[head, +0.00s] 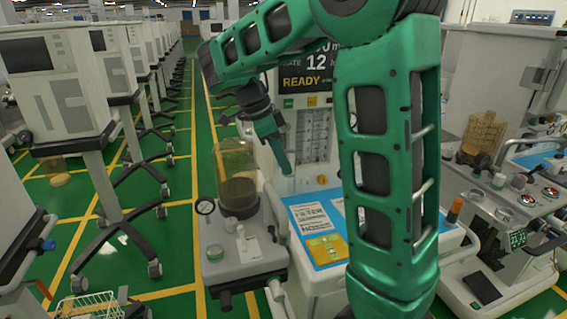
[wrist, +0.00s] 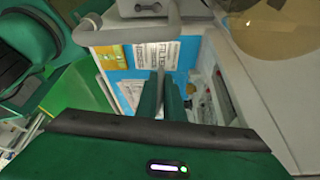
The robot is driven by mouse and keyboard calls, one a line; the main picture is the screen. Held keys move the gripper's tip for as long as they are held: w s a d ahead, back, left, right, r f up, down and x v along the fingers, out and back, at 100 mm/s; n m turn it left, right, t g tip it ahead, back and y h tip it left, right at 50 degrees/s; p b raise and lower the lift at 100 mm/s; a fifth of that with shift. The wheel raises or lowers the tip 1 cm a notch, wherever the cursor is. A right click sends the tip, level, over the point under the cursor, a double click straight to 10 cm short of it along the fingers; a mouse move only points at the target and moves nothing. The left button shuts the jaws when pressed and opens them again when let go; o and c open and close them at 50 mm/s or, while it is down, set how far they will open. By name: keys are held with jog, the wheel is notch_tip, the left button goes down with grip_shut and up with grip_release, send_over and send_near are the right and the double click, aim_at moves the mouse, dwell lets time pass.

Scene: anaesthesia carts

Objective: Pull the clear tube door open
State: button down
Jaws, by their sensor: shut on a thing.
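The clear tube door (head: 314,138) is on the front of the anaesthesia machine, below the dark READY screen, with upright tubes behind it. In the wrist view, the tube panel (wrist: 199,92) is to the right of my fingers. My gripper (head: 284,168) reaches down at the door's left side in the head view. In the wrist view, my gripper (wrist: 165,92) is shut on a thin grey upright piece, which looks like the door's edge or handle. I cannot tell how far the door stands open.
A clear canister (head: 237,165) stands left of my gripper. A blue worktop (head: 325,260) with printed cards and a yellow card lies below. A grey curved pipe (wrist: 130,32) crosses the wrist view's top. More carts stand right; a green aisle is left.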

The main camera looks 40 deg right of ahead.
jog(key=c, duration=1.9)
grip_release()
jog(key=v, duration=0.8)
jog(key=shift+r, duration=0.3)
jog(key=shift+w+a+r, duration=0.1)
jog(key=shift+w, duration=0.05)
jog(key=shift+v, duration=0.9)
